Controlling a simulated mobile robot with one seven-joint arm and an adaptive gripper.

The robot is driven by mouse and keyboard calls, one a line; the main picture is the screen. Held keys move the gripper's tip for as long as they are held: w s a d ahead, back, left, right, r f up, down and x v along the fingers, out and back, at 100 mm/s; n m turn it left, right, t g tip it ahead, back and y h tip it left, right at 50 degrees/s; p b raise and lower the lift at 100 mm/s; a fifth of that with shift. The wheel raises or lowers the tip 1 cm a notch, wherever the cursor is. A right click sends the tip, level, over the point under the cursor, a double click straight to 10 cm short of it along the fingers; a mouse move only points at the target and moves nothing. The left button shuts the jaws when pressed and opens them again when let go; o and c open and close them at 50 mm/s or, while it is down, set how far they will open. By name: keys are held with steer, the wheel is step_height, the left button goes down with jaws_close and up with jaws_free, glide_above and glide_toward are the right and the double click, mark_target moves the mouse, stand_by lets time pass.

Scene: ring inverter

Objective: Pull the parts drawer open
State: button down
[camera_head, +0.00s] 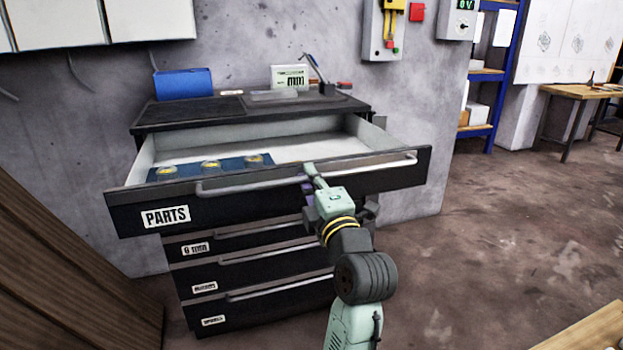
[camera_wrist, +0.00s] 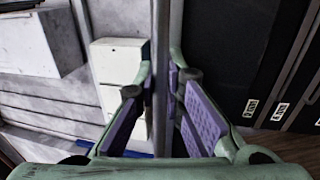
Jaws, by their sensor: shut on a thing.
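The parts drawer (camera_head: 266,190) is the top drawer of a black cabinet and stands well pulled out. A white PARTS label (camera_head: 166,216) is on its front. Its long metal handle (camera_head: 250,185) runs along the top of the front. My gripper (camera_head: 308,170) is at the middle of this handle in the head view. In the wrist view my gripper (camera_wrist: 162,82) has its two purple-padded fingers on either side of the handle bar (camera_wrist: 160,60), shut on it. The head view hides the exact finger contact.
Inside the drawer, a blue tray (camera_head: 225,168) holds several yellowish round parts. Lower drawers (camera_head: 250,275) are shut. A blue box (camera_head: 183,83) and a white box (camera_head: 290,76) stand on the cabinet top (camera_head: 225,107). Brown wood panelling (camera_head: 60,250) is at left; open floor (camera_head: 500,230) lies right.

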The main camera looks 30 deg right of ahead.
steer(key=c, duration=1.9)
jaws_free()
steer(key=shift+c, duration=0.2)
steer(key=shift+s, duration=0.1)
steer(key=v, duration=0.7)
steer(key=shift+s, duration=0.15)
